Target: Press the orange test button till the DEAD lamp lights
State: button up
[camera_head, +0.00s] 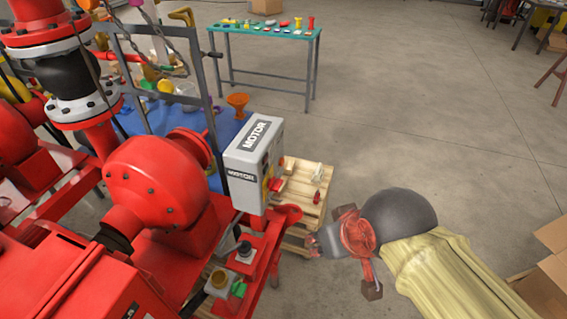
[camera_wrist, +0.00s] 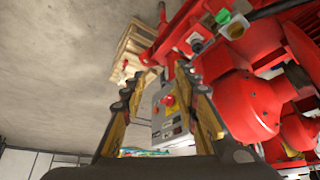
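The grey MOTOR box (camera_head: 250,160) stands beside the red pump, with red and yellow parts on its right face. In the wrist view the box (camera_wrist: 158,125) shows a red knob (camera_wrist: 168,100) and dark windows between my fingers.
The red pump (camera_head: 160,185) fills the left. A red bracket carries a black knob (camera_head: 245,249) and a green part (camera_head: 238,288) near my gripper. A teal table (camera_head: 262,29) stands at the back. The right floor is mostly clear.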

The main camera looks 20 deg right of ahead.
jog(key=shift+c, duration=1.2)
grip_shut()
